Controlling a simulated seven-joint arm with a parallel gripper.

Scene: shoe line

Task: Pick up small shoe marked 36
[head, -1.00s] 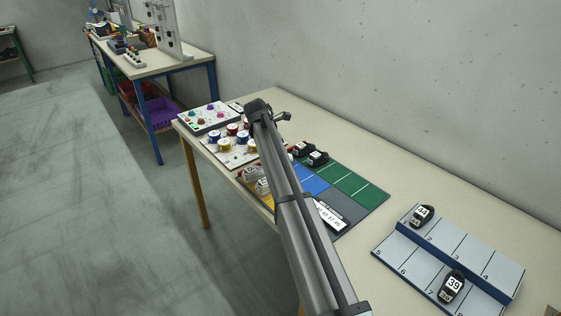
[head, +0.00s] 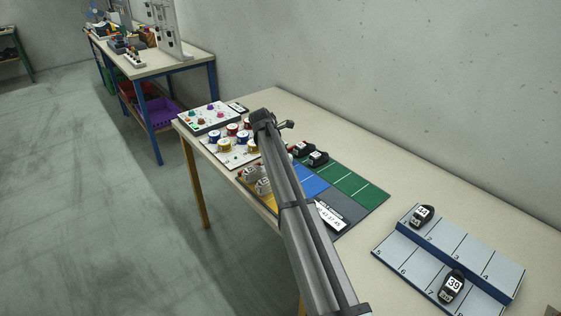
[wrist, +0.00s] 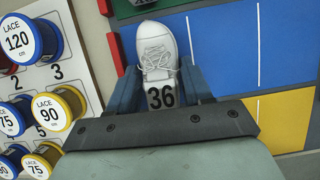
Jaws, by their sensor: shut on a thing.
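The toe points away from the gripper, over the coloured mat. I cannot tell whether the shoe touches the mat. In the head view my arm hides the shoe and the fingertips; the wrist end (head: 264,118) shows above the mat's left part.
Several lace spools (wrist: 15,118) stand on a white board at the left. The mat has blue (wrist: 222,50), yellow and green fields. Two black shoes (head: 311,153) stand on the green. A stepped rack (head: 462,247) with shoes marked 44 and 39 is at the right.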

